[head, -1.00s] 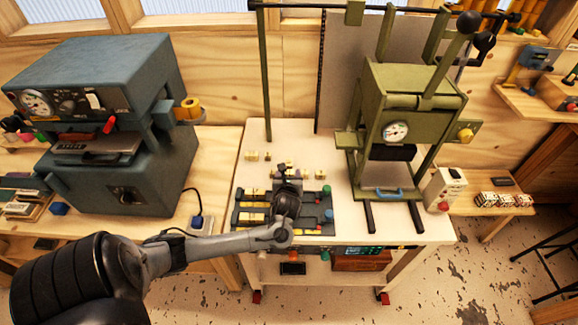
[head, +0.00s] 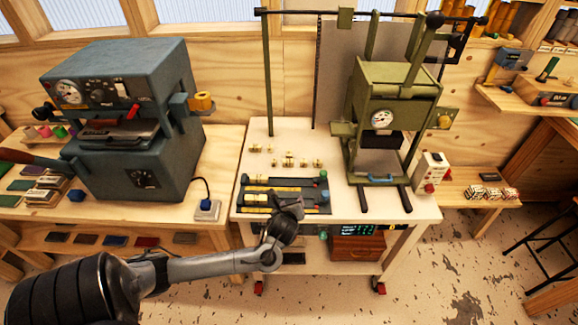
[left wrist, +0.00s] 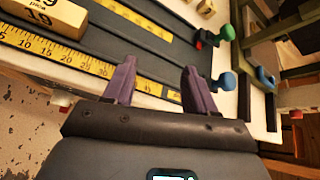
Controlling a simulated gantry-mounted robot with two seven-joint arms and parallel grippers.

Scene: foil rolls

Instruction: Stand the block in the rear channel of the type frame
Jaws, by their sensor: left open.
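The type frame (head: 312,184) is a dark plate with yellow rulers and channels at the front of the pale table. It also fills the upper left wrist view (left wrist: 120,35). A brass block marked 19 (left wrist: 45,16) lies at the upper left there, beside a ruler. In the head view, a brass block (head: 257,199) is at the frame's left; whether it is the same one is unclear. My left gripper (head: 297,205) is at the frame's front right. Its purple fingers (left wrist: 157,84) are apart and empty, right of the marked block. My right gripper is not seen.
Several small brass pieces (head: 288,160) stand on the table behind the frame. A green knob (head: 323,174) and a blue knob (head: 324,197) stick up at its right end. A green press (head: 392,110) stands to the right, and a grey machine (head: 125,120) to the left.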

